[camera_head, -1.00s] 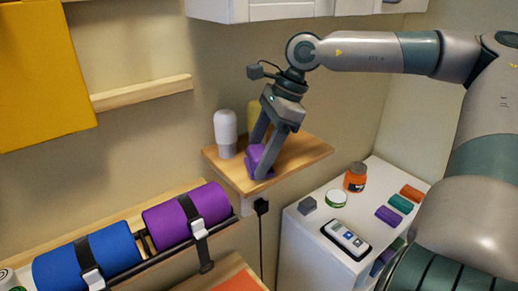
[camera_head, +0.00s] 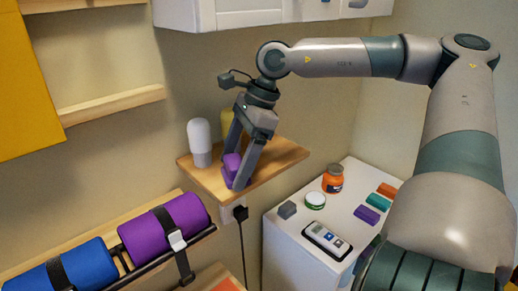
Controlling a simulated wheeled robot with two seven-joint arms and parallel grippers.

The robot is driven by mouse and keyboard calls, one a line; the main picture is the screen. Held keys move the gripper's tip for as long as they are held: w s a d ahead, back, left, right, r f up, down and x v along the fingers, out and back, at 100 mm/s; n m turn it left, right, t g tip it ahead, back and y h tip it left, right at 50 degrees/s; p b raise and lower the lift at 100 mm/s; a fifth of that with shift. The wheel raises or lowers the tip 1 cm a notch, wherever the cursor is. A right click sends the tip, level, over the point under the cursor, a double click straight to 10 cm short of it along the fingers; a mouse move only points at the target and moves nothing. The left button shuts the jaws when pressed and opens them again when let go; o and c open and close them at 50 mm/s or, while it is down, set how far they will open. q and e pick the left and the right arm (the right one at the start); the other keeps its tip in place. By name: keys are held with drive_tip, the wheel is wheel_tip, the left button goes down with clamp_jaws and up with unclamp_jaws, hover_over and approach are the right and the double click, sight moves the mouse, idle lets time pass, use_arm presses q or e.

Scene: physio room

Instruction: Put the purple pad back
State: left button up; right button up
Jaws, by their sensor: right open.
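The purple pad (camera_head: 230,164) is a small block on the wooden wall shelf (camera_head: 268,164), near its front edge. My right gripper (camera_head: 233,170) reaches down to the shelf from above. Its jaws are open, with one finger in front of the pad and the other behind it. The front finger covers part of the pad, and I cannot tell whether either finger touches it. My left gripper is not in view.
A white bottle (camera_head: 200,143) stands left of the pad, and a yellowish item (camera_head: 227,122) is partly hidden behind my gripper. The white cabinet (camera_head: 285,240) at right holds a jar, a remote and several coloured blocks. Rolled mats (camera_head: 163,223) lie lower left.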

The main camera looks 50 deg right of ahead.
drive_tip(key=shift+b, duration=0.3)
drive_tip(key=shift+d+r+b, duration=0.3)
drive_tip(key=shift+r+b, duration=0.2)
drive_tip(key=shift+b, duration=0.2)
drive_tip(key=shift+s+d, duration=0.25)
drive_tip(key=shift+d, duration=0.05)
drive_tip(key=d, duration=0.1)
drive_tip(key=s+d+b, duration=0.1)
drive_tip(key=s+d, duration=0.1)
drive_tip(key=shift+d+b, duration=0.3)
drive_tip(key=shift+b, duration=0.1)
drive_tip(key=shift+s+d+b, duration=0.35)
drive_tip(key=shift+d+b, duration=0.05)
drive_tip(key=shift+d, duration=0.2)
drive_tip(key=shift+s+d+b, duration=0.3)
drive_tip(key=shift+d+b, duration=0.15)
drive_tip(key=shift+d, duration=0.2)
drive_tip(key=shift+s+d+b, duration=0.35)
drive_tip(key=shift+d+b, duration=0.05)
drive_tip(key=shift+d, duration=0.2)
drive_tip(key=shift+s+d+b, duration=0.2)
drive_tip(key=shift+d+b, duration=0.15)
drive_tip(key=shift+b, duration=0.05)
drive_tip(key=shift+s+d+r+b, duration=0.1)
drive_tip(key=shift+s+d+b, duration=0.2)
drive_tip(key=shift+d, duration=0.15)
drive_tip(key=shift+s+d+b, duration=0.2)
drive_tip(key=shift+d+b, duration=0.05)
drive_tip(key=shift+d, duration=0.2)
drive_tip(key=shift+s, duration=0.1)
